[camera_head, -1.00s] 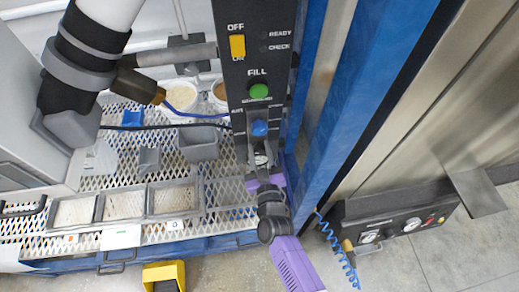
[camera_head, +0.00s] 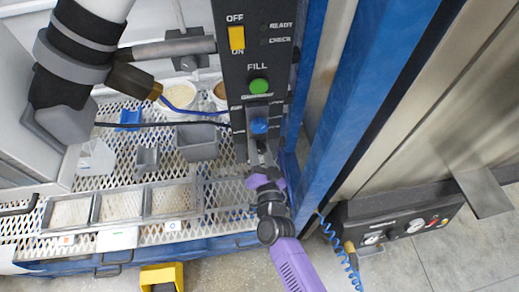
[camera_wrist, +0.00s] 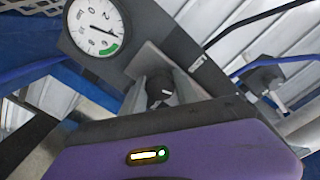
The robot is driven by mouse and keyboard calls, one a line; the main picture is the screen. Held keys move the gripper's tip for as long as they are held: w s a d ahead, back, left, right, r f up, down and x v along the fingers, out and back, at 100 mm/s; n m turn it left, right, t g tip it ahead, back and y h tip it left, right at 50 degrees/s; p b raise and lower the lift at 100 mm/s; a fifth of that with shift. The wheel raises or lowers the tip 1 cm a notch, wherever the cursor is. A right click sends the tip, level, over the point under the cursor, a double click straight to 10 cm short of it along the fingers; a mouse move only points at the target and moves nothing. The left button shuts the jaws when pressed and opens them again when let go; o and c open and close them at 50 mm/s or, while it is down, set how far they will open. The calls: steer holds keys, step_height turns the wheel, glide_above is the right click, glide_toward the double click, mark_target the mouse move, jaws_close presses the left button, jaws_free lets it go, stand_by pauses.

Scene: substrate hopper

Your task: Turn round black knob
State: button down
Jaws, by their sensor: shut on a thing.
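The round black knob (camera_wrist: 158,91) shows in the wrist view with a small white mark on it. It sits on a grey panel plate, below and right of a round white gauge. My gripper (camera_wrist: 160,84) has one finger on each side of the knob and is shut on it. In the head view my gripper (camera_head: 261,156) is at the lower end of the dark control panel (camera_head: 235,78), just below a blue button (camera_head: 259,125). The knob is hidden there behind my gripper.
The gauge (camera_wrist: 96,27) is close beside my gripper. Above it on the panel are a green FILL button (camera_head: 259,86) and a yellow switch (camera_head: 236,38). A blue post (camera_head: 345,105) stands close on the right. A mesh table (camera_head: 218,222) with trays is on the left.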

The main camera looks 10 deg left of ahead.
steer(key=m+b, duration=0.1)
steer(key=m, duration=0.4)
steer(key=shift+f+m+b, duration=0.15)
steer(key=shift+m+b, duration=0.75)
steer(key=shift+m, duration=1.5)
steer(key=c, duration=0.9)
jaws_free()
steer(key=shift+c, duration=0.2)
steer(key=shift+s, duration=0.15)
steer(key=v, duration=0.7)
steer(key=shift+s, duration=0.3)
steer(key=shift+d, duration=0.15)
